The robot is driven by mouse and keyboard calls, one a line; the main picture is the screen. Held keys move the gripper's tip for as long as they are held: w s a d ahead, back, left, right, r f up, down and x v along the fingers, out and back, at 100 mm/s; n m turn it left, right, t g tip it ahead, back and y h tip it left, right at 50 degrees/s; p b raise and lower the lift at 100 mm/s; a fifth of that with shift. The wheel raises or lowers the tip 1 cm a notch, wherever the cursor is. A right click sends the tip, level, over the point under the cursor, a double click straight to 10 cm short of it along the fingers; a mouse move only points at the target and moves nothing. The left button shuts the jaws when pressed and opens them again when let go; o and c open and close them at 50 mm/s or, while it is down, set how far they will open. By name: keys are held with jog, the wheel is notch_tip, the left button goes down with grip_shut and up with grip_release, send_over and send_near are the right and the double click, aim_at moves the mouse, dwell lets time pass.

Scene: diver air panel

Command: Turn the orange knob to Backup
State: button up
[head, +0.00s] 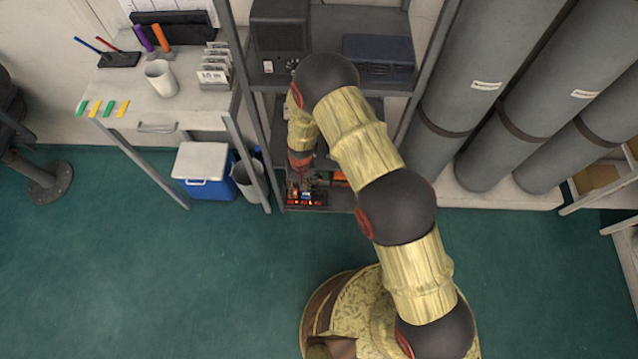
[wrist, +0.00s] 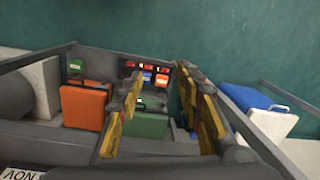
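A small dark panel (wrist: 148,67) with red, blue and orange parts shows in the wrist view, beyond my fingers. A small orange part (wrist: 161,79) sits on it beside a blue one; it is too small to tell whether it is the knob, where it points, or what any label says. In the head view, a dark panel (head: 306,198) with red and coloured parts is low at the front of the shelf rack. My gripper (wrist: 160,78) has its two yellow fingers spread apart with nothing held between them. In the head view, my gripper (head: 301,166) is above the panel, partly hidden.
An orange case (wrist: 84,106) and a green case (wrist: 148,124) stand near the fingers in the wrist view. The rack's posts and shelves (head: 242,75) surround my gripper. A blue-and-white cooler (head: 203,170) and grey cylinders (head: 480,90) flank the rack. Green floor in front is clear.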

notch_tip(320, 180, down, 15)
jog(key=a+t, duration=0.2)
jog(key=m+t+h, duration=0.1)
jog(key=t, duration=0.6)
send_near(320, 178)
jog(key=s+a+f, duration=0.1)
jog(key=a+f, duration=0.1)
jog(key=s+a+f, duration=0.3)
jog(key=a+f, duration=0.1)
jog(key=f, duration=0.1)
jog(key=shift+s+a+b, duration=0.2)
jog(key=shift+s+b, duration=0.2)
jog(key=d+t, duration=0.1)
jog(key=w+d+r+t+h, duration=0.1)
jog(key=d+t, duration=0.1)
jog(key=w+d+r+t, duration=0.1)
jog(key=shift+d+m+t+h, duration=0.3)
jog(key=shift+m, duration=0.1)
jog(key=shift+w+d, duration=0.2)
jog(key=shift+w+d+b, duration=0.1)
jog(key=shift+w+b, duration=0.2)
jog(key=b+x, duration=0.2)
jog(key=x, duration=0.5)
jog(key=shift+r+b, duration=0.15)
jog(key=shift+b, duration=0.25)
